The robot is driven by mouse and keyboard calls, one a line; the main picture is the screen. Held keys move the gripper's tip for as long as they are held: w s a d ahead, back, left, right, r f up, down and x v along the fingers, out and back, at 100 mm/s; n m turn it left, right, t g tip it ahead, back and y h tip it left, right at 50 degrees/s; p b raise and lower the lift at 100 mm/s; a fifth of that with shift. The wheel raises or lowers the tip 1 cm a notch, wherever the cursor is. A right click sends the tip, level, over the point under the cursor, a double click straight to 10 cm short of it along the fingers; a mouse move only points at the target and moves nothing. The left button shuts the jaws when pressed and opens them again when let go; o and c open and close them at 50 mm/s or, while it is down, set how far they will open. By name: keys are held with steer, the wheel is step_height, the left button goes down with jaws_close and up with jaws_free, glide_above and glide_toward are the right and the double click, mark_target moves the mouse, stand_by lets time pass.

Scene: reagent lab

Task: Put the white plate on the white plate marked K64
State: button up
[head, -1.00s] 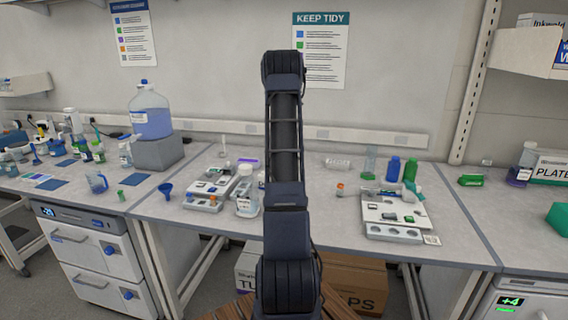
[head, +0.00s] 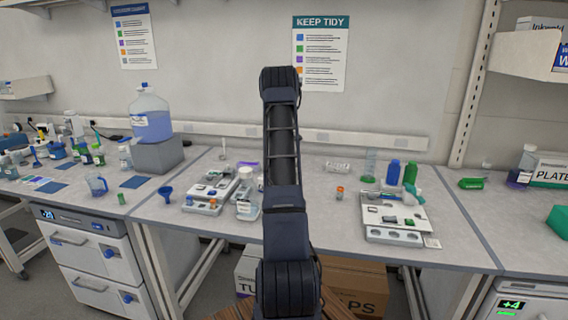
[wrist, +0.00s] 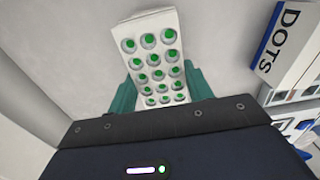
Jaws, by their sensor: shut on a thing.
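A white plate (wrist: 150,55) with rows of green-filled wells is between the green fingers of my gripper (wrist: 162,90) in the wrist view. My gripper is shut on it, and the plate extends beyond the fingertips over a pale grey surface. In the head view my upright arm stands in the middle, and I cannot make out the gripper or the held plate there. I cannot read the marking K64 in any view, so I cannot tell which thing is the marked plate.
A box lettered DOTS (wrist: 280,42) stands right of the held plate. On the bench are a white tray device (head: 392,236) at right, another (head: 202,208) at left, a blue bottle (head: 393,172), a green bottle (head: 410,173) and a small orange-capped vial (head: 340,194). The bench front between the devices is mostly clear.

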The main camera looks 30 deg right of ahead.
steer(key=shift+f, duration=1.35)
steer(key=shift+f, duration=0.2)
steer(key=o, duration=1)
steer(key=shift+r, duration=0.1)
